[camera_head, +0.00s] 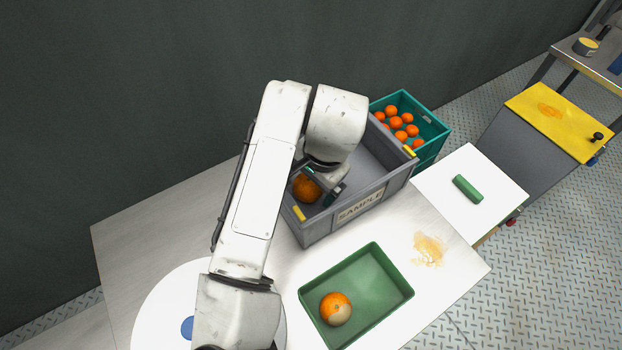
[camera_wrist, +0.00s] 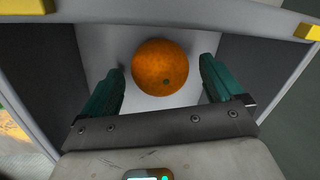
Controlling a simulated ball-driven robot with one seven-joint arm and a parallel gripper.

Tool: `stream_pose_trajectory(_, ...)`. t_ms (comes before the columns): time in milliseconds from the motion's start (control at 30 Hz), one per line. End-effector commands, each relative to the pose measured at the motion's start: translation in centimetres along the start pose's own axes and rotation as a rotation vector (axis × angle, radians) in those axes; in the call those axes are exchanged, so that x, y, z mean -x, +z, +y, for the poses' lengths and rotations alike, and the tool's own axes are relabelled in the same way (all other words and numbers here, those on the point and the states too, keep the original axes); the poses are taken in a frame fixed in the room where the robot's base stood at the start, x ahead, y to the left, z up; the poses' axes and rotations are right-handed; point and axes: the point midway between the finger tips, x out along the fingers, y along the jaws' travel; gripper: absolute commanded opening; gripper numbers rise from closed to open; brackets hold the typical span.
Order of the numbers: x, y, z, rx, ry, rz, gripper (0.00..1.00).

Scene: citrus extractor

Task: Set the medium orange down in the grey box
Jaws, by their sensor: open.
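An orange (camera_head: 307,187) is inside the grey box (camera_head: 345,217) marked SAMPLE, near its front left corner. In the wrist view the same orange (camera_wrist: 160,67) lies on the pale floor of the box. My gripper (camera_wrist: 162,85) is open, with one green finger on each side of the orange and gaps showing between. In the head view my gripper (camera_head: 322,186) reaches down into the box, and my arm hides part of the box's left side. A second orange with a pale patch (camera_head: 335,309) lies in the green tray (camera_head: 396,302).
A teal crate (camera_head: 432,131) of several small oranges stands behind the box. A green cylinder (camera_head: 468,189) lies on a white surface to the right. A yellow wet spill (camera_head: 429,249) is on the table right of the green tray. The box's walls surround my gripper.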

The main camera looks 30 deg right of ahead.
Motion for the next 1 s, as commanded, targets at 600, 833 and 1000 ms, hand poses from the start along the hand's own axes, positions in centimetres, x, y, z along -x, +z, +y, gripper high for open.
stream_pose_trajectory(600,9.7,0.0,-0.1,0.0,-0.001,0.001,0.94)
stream_pose_trajectory(833,10.5,0.0,0.0,0.0,-0.001,-0.001,0.94)
stream_pose_trajectory(1000,10.5,0.0,0.0,0.0,0.0,0.0,0.94)
